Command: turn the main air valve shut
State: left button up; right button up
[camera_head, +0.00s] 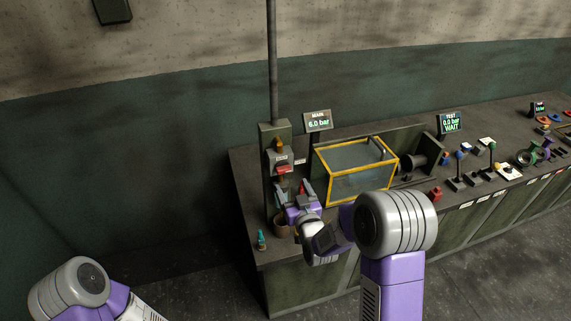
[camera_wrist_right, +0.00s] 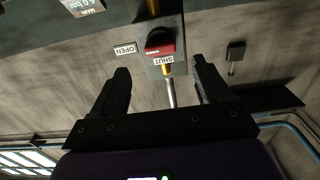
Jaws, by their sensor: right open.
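The main air valve (camera_head: 284,169) is on a grey-green upright panel at the left end of the bench. In the right wrist view its red handle (camera_wrist_right: 160,50) on a dark round body lies roughly crosswise. That view is upside down. A SHUT label (camera_wrist_right: 163,60) sits beside the handle, and an OPEN label (camera_wrist_right: 125,49) is to the left. My right gripper (camera_head: 292,189) is open and empty, just below and in front of the valve. Its fingers (camera_wrist_right: 159,76) straddle the handle's line in the wrist view, apart from it. My left gripper is out of view.
The MAIN display (camera_head: 318,121) reads 6.0 bar; the TEST display (camera_head: 450,123) reads 0.0 bar, WAIT. A yellow-framed clear box (camera_head: 360,170) stands right of the valve. A small teal item (camera_head: 261,240) and a brown pot (camera_head: 281,226) are near the bench's left edge.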

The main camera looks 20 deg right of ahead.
aim_at(285, 172)
jog(key=w+p, duration=0.2)
jog(key=w, duration=0.5)
jog(key=shift+w+a, duration=0.15)
jog(key=shift+w, duration=0.05)
